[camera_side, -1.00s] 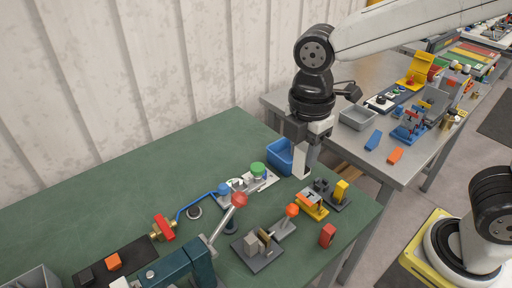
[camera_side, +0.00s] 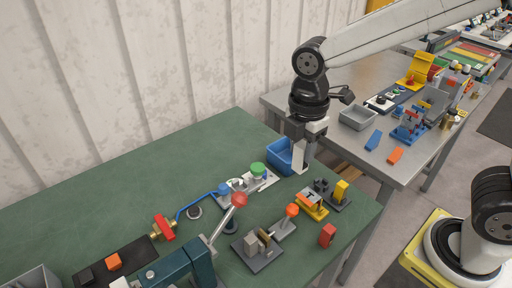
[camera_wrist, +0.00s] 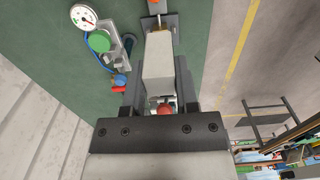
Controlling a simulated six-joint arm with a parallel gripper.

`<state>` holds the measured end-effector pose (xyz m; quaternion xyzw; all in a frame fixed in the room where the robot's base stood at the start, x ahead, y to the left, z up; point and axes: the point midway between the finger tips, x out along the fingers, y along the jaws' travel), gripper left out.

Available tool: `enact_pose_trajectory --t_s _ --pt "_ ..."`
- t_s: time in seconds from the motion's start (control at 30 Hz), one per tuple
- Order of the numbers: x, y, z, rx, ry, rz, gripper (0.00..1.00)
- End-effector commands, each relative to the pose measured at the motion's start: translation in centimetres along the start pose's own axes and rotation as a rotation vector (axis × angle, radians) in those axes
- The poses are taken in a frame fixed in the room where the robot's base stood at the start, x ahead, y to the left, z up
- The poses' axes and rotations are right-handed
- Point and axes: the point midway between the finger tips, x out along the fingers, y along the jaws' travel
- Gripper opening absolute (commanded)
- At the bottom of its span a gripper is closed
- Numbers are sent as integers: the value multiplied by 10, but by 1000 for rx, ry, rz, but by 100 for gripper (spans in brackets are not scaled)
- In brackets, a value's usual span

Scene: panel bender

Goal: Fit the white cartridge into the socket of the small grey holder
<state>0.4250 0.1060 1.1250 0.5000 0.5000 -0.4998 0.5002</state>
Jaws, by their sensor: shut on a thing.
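My gripper (camera_side: 303,148) is shut on the white cartridge (camera_side: 298,160), which hangs roughly upright above the bench in the side view. In the wrist view the cartridge (camera_wrist: 158,62) sits between the two dark fingers. A small dark grey holder (camera_side: 321,186) stands on the bench below and to the right of the cartridge, beside a yellow block (camera_side: 341,190). The cartridge is apart from it. Its socket is too small to make out. In the wrist view a dark grey part (camera_wrist: 150,23) shows beyond the cartridge's end; I cannot tell whether it is the holder.
A blue bin (camera_side: 279,156) is close to the left of the cartridge. A plate with a green button (camera_side: 258,169), an orange-and-yellow block (camera_side: 312,205), a red-knobbed lever (camera_side: 239,200) and a red block (camera_side: 327,235) stand nearby.

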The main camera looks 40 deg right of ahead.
Motion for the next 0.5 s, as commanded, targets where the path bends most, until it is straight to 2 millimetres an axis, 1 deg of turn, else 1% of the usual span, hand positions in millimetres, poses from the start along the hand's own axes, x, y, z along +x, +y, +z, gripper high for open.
enact_pose_trajectory --t_s 0.03,0.23,0.4,0.5 --pt "9 6 10 8 -2 -5 0" --pt "43 28 52 9 -1 -6 0" --pt "74 39 92 9 0 -7 0" --pt "91 42 115 8 0 -5 0"
